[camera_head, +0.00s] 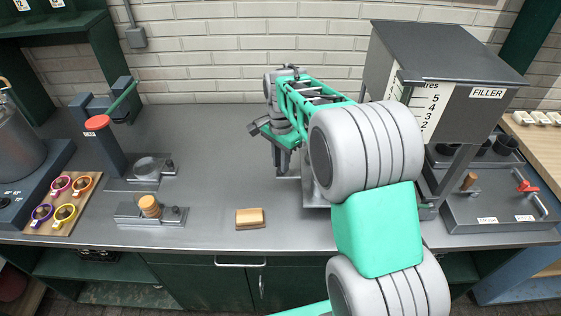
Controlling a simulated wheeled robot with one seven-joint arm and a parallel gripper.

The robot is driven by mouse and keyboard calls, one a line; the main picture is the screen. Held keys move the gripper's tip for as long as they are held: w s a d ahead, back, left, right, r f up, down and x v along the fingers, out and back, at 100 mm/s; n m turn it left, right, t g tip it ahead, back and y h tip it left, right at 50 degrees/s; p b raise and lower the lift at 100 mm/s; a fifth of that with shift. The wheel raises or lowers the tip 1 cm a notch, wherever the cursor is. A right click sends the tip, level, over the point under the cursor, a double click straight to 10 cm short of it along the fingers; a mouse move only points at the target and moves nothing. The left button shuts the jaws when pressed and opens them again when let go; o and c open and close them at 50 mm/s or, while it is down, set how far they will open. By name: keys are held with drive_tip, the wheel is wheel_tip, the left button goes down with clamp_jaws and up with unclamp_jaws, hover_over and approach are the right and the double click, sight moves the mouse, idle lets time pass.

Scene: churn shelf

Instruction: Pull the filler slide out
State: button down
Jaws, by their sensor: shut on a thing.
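The filler (450,85) is a dark grey hopper with a "FILLER" label and a number scale, at the right of the counter. A flat grey metal part (315,199), which looks like the filler slide, juts out to its left. My arm hides most of that part and its join to the filler. My gripper (282,170) points down at the left end of this part, left of the filler. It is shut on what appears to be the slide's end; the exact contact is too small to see.
A tan block (250,218) lies near the counter's front edge. A red-handled unit (500,208) stands at the right. The mid-left counter (222,150) is clear.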

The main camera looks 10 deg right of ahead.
drive_tip(key=c, duration=1.3)
unclamp_jaws()
drive_tip(key=shift+r, duration=0.1)
wheel_tip(320, 180, up, 8)
drive_tip(key=shift+f+b, duration=0.15)
drive_tip(key=shift+b, duration=0.45)
